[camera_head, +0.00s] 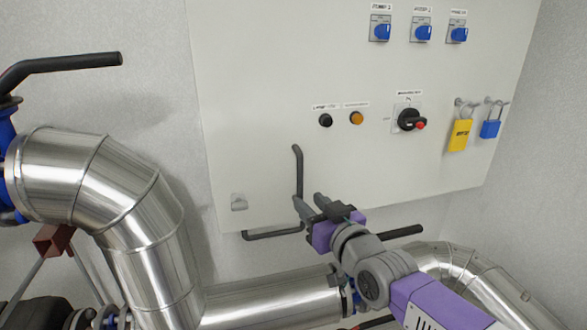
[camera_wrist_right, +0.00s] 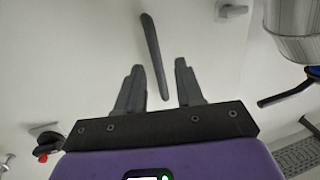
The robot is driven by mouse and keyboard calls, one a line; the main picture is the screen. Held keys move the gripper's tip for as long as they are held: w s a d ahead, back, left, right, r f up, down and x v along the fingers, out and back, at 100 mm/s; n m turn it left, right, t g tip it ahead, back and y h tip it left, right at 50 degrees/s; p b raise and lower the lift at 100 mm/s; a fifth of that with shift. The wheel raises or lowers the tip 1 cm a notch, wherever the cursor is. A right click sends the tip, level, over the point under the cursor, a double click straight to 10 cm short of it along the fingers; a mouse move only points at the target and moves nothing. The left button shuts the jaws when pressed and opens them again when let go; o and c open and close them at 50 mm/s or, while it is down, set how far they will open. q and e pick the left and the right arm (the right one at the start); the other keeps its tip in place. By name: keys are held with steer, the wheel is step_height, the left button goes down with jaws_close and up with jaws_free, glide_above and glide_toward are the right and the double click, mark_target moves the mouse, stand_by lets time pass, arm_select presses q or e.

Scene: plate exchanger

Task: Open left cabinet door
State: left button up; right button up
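The white cabinet front (camera_head: 270,80) fills the middle of the head view, and no door seam is clear to me. A dark grey bar handle (camera_head: 298,165) stands upright near its lower left. My right gripper (camera_head: 309,203) is at the handle's lower end, coming from the lower right. In the right wrist view my right gripper (camera_wrist_right: 157,68) is open, with the handle (camera_wrist_right: 152,45) running between its two fingers. A gap shows on each side, and no grip on the bar is visible. My left gripper is not in view.
A small grey latch (camera_head: 239,202) sits left of the handle. A rotary switch (camera_head: 408,120), a yellow padlock (camera_head: 459,135) and a blue padlock (camera_head: 490,128) are on the right. Silver pipes (camera_head: 130,200) stand at left and run below. A black lever (camera_head: 70,65) is upper left.

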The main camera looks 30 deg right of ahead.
mark_target(301, 182)
steer(key=shift+t, duration=0.3)
steer(key=shift+w+d+r+p, duration=0.1)
steer(key=shift+w+r+p, duration=0.25)
steer(key=shift+w, duration=0.75)
steer(key=shift+w+d+r+p, duration=0.2)
steer(key=shift+w+r, duration=0.2)
steer(key=shift+w, duration=0.7)
steer(key=shift+w+d+r+p, duration=0.1)
steer(key=shift+w+r+p, duration=0.25)
steer(key=shift+w, duration=0.75)
jaws_close()
